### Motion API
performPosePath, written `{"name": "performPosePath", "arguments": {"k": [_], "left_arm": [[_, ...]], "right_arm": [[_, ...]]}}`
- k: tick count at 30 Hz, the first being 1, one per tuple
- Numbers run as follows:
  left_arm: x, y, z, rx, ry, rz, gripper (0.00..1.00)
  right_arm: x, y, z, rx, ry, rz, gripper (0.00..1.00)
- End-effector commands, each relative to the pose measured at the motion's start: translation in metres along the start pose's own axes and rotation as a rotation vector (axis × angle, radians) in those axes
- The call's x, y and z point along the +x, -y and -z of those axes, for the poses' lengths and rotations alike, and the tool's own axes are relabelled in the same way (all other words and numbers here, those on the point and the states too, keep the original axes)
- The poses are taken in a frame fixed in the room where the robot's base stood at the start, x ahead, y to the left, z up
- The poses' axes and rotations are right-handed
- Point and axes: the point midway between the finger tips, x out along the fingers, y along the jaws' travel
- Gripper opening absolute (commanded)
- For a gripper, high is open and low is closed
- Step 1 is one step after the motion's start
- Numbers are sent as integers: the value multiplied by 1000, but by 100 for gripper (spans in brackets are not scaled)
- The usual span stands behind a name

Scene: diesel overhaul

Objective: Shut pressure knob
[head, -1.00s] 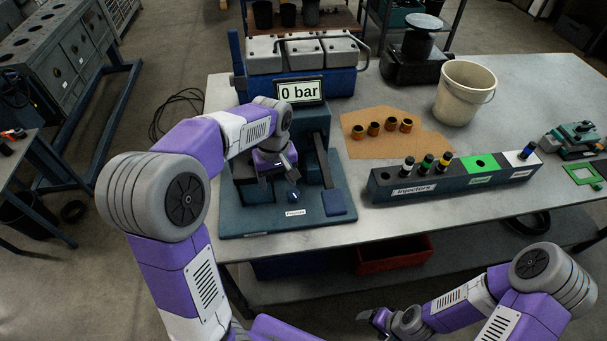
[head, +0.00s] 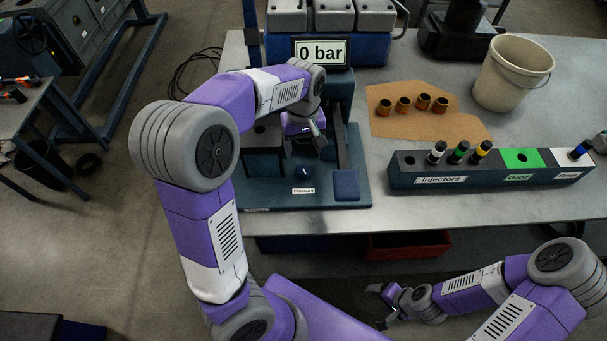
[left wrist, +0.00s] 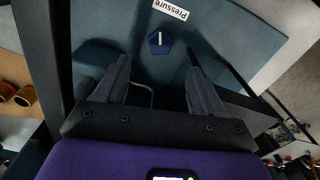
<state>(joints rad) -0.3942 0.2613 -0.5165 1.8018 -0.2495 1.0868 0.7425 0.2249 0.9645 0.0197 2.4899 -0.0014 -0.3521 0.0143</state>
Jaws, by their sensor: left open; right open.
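The pressure knob (head: 304,172) is a small dark blue knob on the base plate of the test stand, just above the "Pressure" label (head: 303,191). In the left wrist view the knob (left wrist: 160,42) shows a white line on its top and lies beyond the fingertips, between them in the picture. My left gripper (head: 304,150) is open and empty, behind and above the knob, apart from it. Its two fingers also show in the left wrist view (left wrist: 157,75). The display (head: 321,52) reads "0 bar". My right gripper (head: 380,305) is open and empty, low in front of the table.
The stand's column and lever (head: 342,150) rise close to the right of my left gripper. An injector rack (head: 400,180) stands further right. Several brass-coloured cups (head: 402,103) sit on cardboard, near a white bucket (head: 490,85). The table front between stand and rack is clear.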

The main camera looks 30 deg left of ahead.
Motion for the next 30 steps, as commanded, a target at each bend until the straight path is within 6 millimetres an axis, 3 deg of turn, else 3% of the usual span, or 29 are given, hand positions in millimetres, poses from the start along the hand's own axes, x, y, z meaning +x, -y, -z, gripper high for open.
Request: {"name": "performPosePath", "arguments": {"k": [1,6,13,24,30], "left_arm": [[14,0,0,0,0,0,69],[29,0,0,0,0,0,69],[44,0,0,0,1,1,69],[99,1,0,-1,2,2,69],[107,0,0,-1,0,1,69]], "right_arm": [[13,-5,0,0,1,0,76],[27,-10,1,0,1,0,76],[34,-13,1,0,1,0,76],[50,-19,2,0,1,0,76],[52,-19,2,0,1,0,76]]}}
